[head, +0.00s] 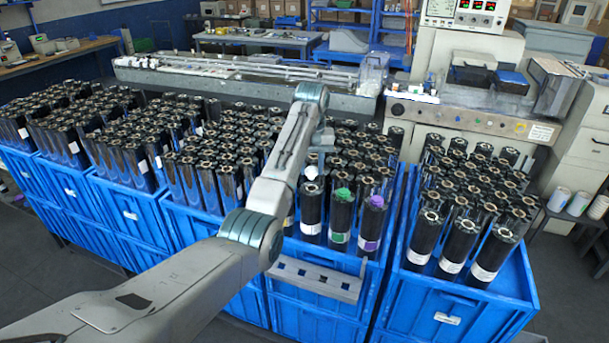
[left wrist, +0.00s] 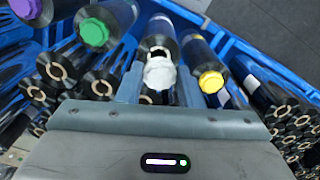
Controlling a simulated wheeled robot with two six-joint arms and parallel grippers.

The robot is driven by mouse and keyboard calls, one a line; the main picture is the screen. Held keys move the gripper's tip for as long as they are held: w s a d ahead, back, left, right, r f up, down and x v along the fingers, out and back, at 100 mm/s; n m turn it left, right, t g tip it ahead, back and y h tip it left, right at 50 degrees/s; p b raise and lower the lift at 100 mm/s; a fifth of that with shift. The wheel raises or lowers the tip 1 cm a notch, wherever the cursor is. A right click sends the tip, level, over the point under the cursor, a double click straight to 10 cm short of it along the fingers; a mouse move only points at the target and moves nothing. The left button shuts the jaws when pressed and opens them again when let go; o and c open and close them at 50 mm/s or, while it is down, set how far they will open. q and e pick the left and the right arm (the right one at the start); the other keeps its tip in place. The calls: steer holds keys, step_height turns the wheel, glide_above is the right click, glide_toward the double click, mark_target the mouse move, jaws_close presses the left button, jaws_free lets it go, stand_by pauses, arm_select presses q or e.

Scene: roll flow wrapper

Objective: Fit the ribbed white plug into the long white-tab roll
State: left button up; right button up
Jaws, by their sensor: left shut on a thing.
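The ribbed white plug (head: 312,172) is in my left gripper (head: 314,162), just above the black roll with the white tab (head: 311,212) in the front row. The left wrist view shows the plug (left wrist: 160,73) overlapping the pale open end of that roll (left wrist: 158,45), with part of the dark hole still showing. The plug looks apart from the roll's top in the head view. The gripper is shut on the plug; its fingertips are small and partly hidden by my arm. My right gripper is not in view.
Neighbouring rolls carry a green plug (head: 343,195), a purple plug (head: 376,201) and a yellow plug (left wrist: 211,82). Many black rolls stand packed in blue crates (head: 446,306). A grey slotted bar (head: 316,278) is on the crate front. A machine (head: 470,115) stands behind.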

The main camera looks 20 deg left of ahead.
mark_target(312, 168)
arm_select(q)
steer(key=shift+w+r, duration=0.45)
steer(key=shift+w+a, duration=0.1)
steer(key=shift+w, duration=0.1)
steer(key=shift+a+f, duration=0.1)
steer(key=shift+s+f, duration=0.35)
steer(key=f, duration=0.3)
steer(key=shift+d+f, duration=0.2)
steer(key=shift+f, duration=0.1)
steer(key=shift+w+a+f, duration=0.1)
steer(key=shift+f, duration=0.3)
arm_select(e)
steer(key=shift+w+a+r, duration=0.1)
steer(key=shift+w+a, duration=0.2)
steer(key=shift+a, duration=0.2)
